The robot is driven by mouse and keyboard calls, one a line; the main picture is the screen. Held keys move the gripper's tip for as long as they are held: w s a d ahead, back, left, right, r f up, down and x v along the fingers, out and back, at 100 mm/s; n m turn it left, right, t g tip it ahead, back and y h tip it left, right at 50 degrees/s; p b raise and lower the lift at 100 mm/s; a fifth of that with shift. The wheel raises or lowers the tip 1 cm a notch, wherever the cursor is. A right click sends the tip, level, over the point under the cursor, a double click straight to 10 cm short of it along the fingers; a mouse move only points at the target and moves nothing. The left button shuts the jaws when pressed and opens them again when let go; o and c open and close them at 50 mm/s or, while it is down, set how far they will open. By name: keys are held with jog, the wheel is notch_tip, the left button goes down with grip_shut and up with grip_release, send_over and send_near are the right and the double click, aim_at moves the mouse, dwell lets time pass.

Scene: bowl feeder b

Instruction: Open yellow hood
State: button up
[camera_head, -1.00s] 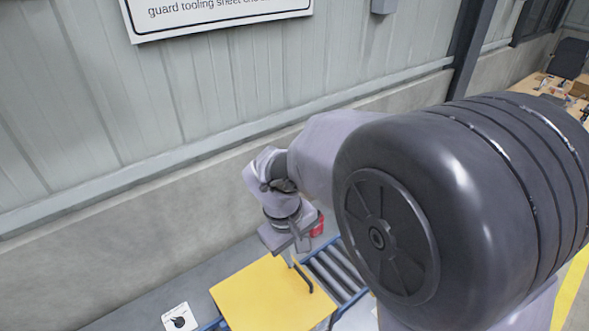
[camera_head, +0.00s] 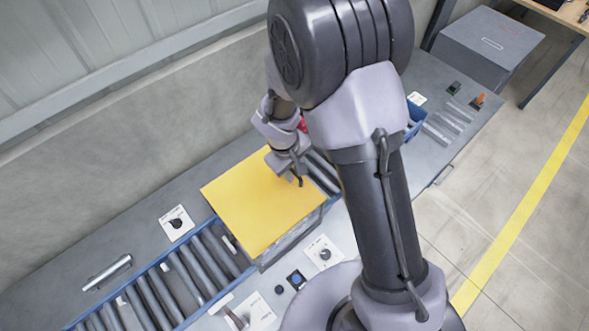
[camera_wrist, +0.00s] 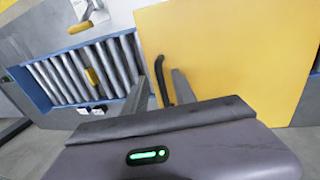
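The yellow hood (camera_head: 258,205) is a flat yellow cover over a dark-sided box on the roller conveyor, and it looks closed. In the wrist view the hood (camera_wrist: 235,50) fills the upper right. Its black handle (camera_wrist: 163,80) stands near the hood's edge and appears between my two fingers. In the head view the handle (camera_head: 300,182) is small and close to my fingers. My gripper (camera_wrist: 160,92) is open and holds nothing. My gripper (camera_head: 292,170) is at the hood's far right edge; contact with the handle cannot be told.
The conveyor rollers (camera_head: 165,285) run left of the hood, and a few more lie to its right. Panels with a black knob (camera_head: 176,222) and a blue button (camera_head: 297,279) sit on the grey table. A wall stands behind. A red thing (camera_head: 303,124) is behind my wrist.

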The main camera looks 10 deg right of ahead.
jog(key=shift+s+r, duration=0.1)
jog(key=shift+s, duration=0.05)
grip_shut()
dwell(1.3)
